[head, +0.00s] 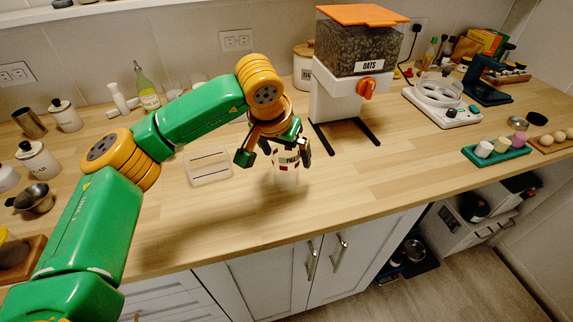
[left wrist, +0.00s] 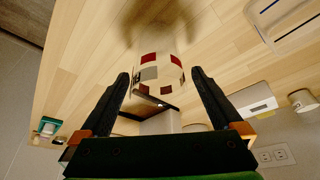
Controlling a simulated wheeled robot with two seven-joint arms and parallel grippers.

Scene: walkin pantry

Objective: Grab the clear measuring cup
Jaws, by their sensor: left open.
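A clear, whitish cup with red, grey and dark square markings (head: 287,175) stands upright on the wooden counter; I take it for the measuring cup. My left gripper (head: 285,150) is above and around its upper part, pointing down. In the left wrist view the cup (left wrist: 160,72) shows between the two dark fingers of the open gripper (left wrist: 161,80), with a visible gap at the sides. The fingers partly hide the cup's top in the head view. My right gripper is not in view.
A flat clear container (head: 208,168) lies left of the cup. The oats dispenser (head: 338,95) stands behind, to the right, its dark feet (head: 325,138) near the gripper. White canisters (head: 38,160) stand at the left. The counter's front edge is close; counter right of the cup is clear.

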